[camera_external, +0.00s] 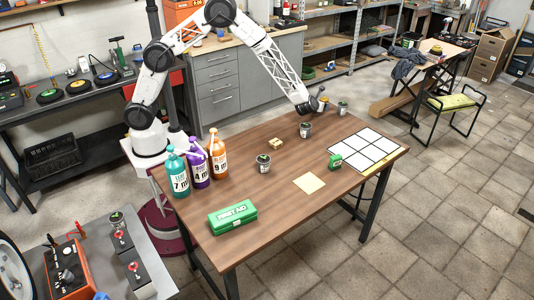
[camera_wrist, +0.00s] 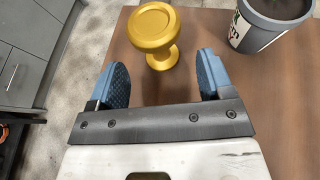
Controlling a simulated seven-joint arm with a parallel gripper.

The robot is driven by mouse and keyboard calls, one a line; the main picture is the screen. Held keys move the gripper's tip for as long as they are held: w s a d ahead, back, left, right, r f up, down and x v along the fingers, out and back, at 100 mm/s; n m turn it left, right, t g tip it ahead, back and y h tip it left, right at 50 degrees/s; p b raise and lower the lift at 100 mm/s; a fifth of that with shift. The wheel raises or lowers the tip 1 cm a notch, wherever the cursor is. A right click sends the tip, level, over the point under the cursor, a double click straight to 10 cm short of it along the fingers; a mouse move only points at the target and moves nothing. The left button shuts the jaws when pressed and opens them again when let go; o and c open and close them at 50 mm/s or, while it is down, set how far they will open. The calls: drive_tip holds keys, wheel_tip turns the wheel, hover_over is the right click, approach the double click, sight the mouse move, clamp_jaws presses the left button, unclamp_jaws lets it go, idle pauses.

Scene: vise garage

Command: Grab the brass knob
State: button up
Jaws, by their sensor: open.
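The brass knob (camera_wrist: 155,28) shows in the wrist view at the top centre. It is a gold, spool-like piece with a wide round top and a narrower stem, upright on the brown wooden table (camera_external: 240,240). My gripper (camera_wrist: 161,78) is open, its two blue fingers apart with nothing between them. The knob stands just beyond the fingertips, roughly in line with the gap. In the external view my gripper (camera_external: 318,101) is low over the table's far edge; the knob is too small and covered there to make out surely.
A grey cup (camera_wrist: 268,22) stands close to the knob's right in the wrist view.

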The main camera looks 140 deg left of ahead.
drive_tip(key=shift+s+a+f, duration=0.1)
drive_tip(key=shift+a, duration=0.15)
drive_tip(key=shift+x, duration=2.5)
drive_tip(key=shift+c, duration=0.2)
drive_tip(key=c, duration=1.3)
